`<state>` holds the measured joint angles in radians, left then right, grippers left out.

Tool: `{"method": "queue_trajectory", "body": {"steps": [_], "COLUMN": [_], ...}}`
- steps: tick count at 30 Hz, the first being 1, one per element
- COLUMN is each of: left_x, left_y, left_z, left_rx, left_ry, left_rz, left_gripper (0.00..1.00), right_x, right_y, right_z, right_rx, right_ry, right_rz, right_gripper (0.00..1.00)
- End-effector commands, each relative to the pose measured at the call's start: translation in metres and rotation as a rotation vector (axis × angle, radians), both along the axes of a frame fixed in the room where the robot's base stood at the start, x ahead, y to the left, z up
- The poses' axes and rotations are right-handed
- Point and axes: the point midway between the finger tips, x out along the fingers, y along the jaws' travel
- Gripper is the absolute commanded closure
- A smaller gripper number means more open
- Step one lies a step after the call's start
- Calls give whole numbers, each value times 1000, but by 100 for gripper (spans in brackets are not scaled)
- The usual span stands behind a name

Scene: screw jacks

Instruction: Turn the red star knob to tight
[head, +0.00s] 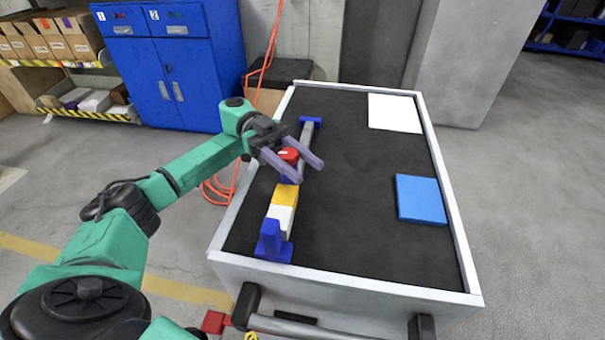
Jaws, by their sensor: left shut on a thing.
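The red star knob (289,154) sits on a long jack assembly along the left side of the black cart top. My left gripper (309,173) reaches in from the left, shut on the knob, with its two purple-grey fingers on either side of it. The fingers hide part of the knob, and its turn marking cannot be read. The assembly has a grey bar (306,138), a yellow block (285,195), a white block (280,219) and blue end brackets, one near (271,242) and one far (311,121). My right gripper is not in view.
The cart (452,210) has a raised pale rim. A white square (394,113) lies at its far right and a blue square block (420,199) at its right. The middle of the top is clear. An orange cable (268,60) hangs behind the arm. A blue cabinet (172,70) stands behind.

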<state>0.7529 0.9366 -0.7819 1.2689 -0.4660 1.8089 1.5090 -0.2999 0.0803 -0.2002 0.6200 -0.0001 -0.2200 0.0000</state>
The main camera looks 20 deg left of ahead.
Motion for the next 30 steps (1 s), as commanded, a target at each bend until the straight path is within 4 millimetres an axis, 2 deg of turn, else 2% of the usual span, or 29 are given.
{"method": "queue_trajectory", "body": {"steps": [1, 9, 15, 28, 29, 30], "left_x": [0, -5, -6, -6, -6, -6], "left_y": [0, 2, 3, 3, 3, 3], "left_z": [-7, -5, -2, -1, -1, -1], "left_rx": [1, 1, 0, -1, -1, -1], "left_ry": [-3, -2, -1, 2, 2, 2], "left_rz": [-35, -175, -220, -228, -228, -228], "left_gripper": [100, 100, 100, 100, 47, 32], "right_x": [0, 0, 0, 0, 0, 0], "right_y": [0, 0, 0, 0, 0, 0], "right_z": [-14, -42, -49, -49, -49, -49], "right_rx": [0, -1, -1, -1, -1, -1], "right_ry": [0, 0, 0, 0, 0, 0], "right_rz": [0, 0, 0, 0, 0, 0], "right_gripper": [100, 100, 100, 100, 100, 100]}}
